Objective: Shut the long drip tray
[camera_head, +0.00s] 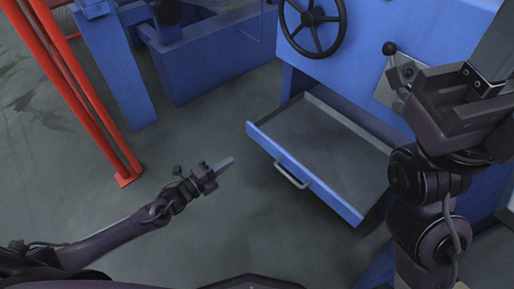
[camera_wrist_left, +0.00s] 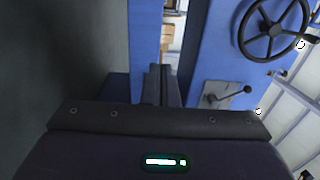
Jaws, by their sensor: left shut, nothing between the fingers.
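The long drip tray (camera_head: 325,194) is a shallow grey tray with a blue front, pulled well out of the blue machine in the head view. Its bar handle (camera_head: 292,175) is on the middle of the front. My left gripper (camera_head: 228,162) is shut and empty, to the left of the tray front and apart from it. Its closed fingers also show in the left wrist view (camera_wrist_left: 161,84). I cannot make out the tray in the left wrist view. My right gripper (camera_head: 490,62) is raised at the right edge, partly cut off, and its jaws are unclear.
The blue machine (camera_head: 375,50) carries a black handwheel (camera_head: 313,17) and a ball-topped lever (camera_head: 389,49) above the tray. Red posts (camera_head: 80,85) stand on the left. The grey floor (camera_head: 215,215) in front of the tray is clear.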

